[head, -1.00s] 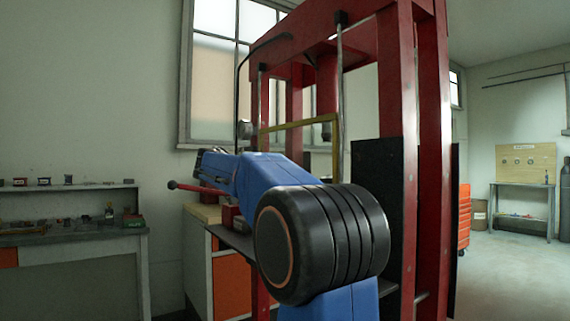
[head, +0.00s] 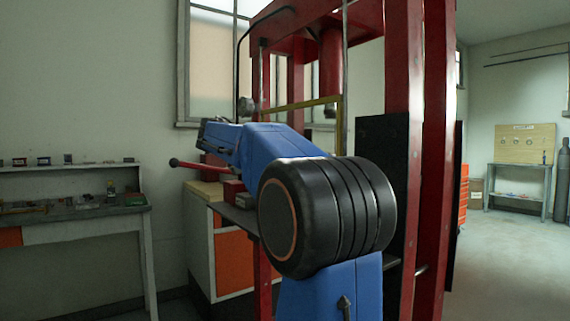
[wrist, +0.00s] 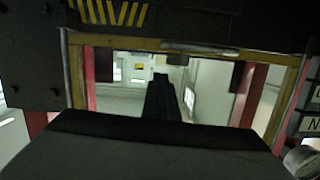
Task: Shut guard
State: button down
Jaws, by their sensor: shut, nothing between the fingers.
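The guard is a yellow-framed clear panel (head: 300,104) on the red press (head: 404,110); in the head view its top bar and part of one side show inside the press, and my arm hides the lower part. In the wrist view the yellow guard frame (wrist: 128,42) spans the picture, with a small grey fitting (wrist: 188,47) at its top bar. My gripper (wrist: 161,78) shows there as a dark, narrow shut shape pointing at the framed opening, with nothing held. I cannot tell whether it touches the panel. In the head view my arm hides the gripper.
A red lever with a ball end (head: 174,162) sticks out left of the press. An orange-fronted cabinet (head: 234,262) stands below it. A bench with small parts (head: 80,212) is at the left wall. In the wrist view a black hazard-striped part (wrist: 110,12) lies above the frame.

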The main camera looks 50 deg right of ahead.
jog(key=v, duration=1)
jog(key=shift+r, duration=0.15)
jog(key=shift+s, duration=0.1)
jog(key=s+a+f+n+t+y, duration=0.2)
jog(key=s+a+f+n+y, duration=0.3)
jog(key=a+f, duration=0.5)
jog(key=s+a+f+n+t+y, duration=0.3)
jog(key=s+a+f+n, duration=0.6)
jog(key=f, duration=1.3)
jog(key=s+a+f+n+t+y, duration=0.3)
jog(key=s+a+f+n+y, duration=0.4)
jog(key=a+f, duration=0.5)
notch_tip(320, 180, down, 4)
jog(key=shift+s+r, duration=0.1)
jog(key=shift+s, duration=1.05)
